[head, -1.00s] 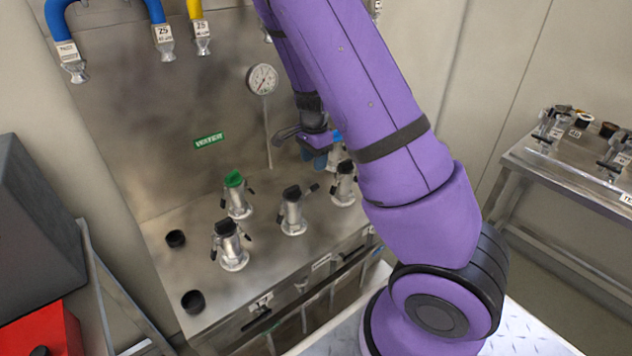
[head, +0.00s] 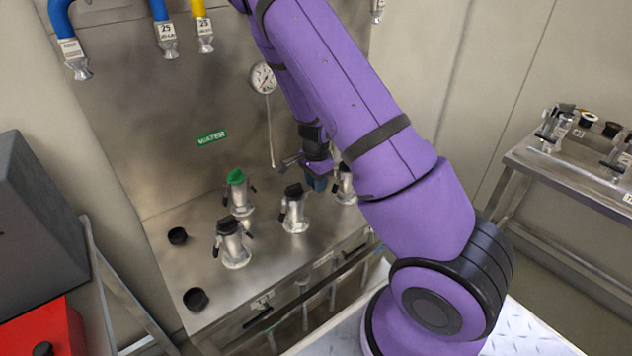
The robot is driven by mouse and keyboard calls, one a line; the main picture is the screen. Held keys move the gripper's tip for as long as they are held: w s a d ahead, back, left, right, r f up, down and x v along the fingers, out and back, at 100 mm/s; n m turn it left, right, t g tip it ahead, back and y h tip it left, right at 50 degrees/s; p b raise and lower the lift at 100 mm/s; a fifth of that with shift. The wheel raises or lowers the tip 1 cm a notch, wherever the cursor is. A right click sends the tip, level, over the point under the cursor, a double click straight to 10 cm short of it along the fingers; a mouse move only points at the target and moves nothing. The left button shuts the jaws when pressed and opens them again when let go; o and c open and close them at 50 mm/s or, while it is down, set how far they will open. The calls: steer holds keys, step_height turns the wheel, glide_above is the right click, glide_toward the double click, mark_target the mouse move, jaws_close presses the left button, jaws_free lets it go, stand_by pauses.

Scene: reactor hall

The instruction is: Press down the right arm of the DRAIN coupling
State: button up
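Several metal couplings with black side arms stand on the steel bench. One has a green cap (head: 236,178), and black-capped ones stand at the front (head: 235,248), in the middle (head: 295,212) and at the right (head: 346,187). No DRAIN label is readable, so I cannot tell which coupling is DRAIN. My gripper (head: 318,182) points down just right of and above the middle coupling, close to its right side. I cannot tell if they touch. The fingers are small and dark blue, and their opening is unclear. My arm partly covers the right coupling.
The steel back panel carries a gauge (head: 263,78), a green WATER label (head: 211,139) and blue hoses (head: 163,25) overhead. Two black round caps (head: 195,299) lie at the bench's left. A side table (head: 570,170) stands far right, and a red box (head: 45,330) at lower left.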

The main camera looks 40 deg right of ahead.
jaws_close()
steer(key=shift+d, duration=0.1)
steer(key=shift+d+f+y, duration=0.15)
steer(key=shift+f+y, duration=0.15)
steer(key=shift+y, duration=0.4)
steer(key=shift+d+f+y, duration=0.1)
steer(key=shift+f+y, duration=0.2)
steer(key=shift+y, duration=0.4)
steer(key=shift+a+f+y, duration=0.1)
steer(key=shift+f+y, duration=0.4)
steer(key=shift+y, duration=0.6)
steer(key=shift+f+y, duration=0.45)
steer(key=shift+y, duration=0.65)
steer(key=shift+f, duration=0.1)
steer(key=shift+o, duration=1.8)
jaws_free()
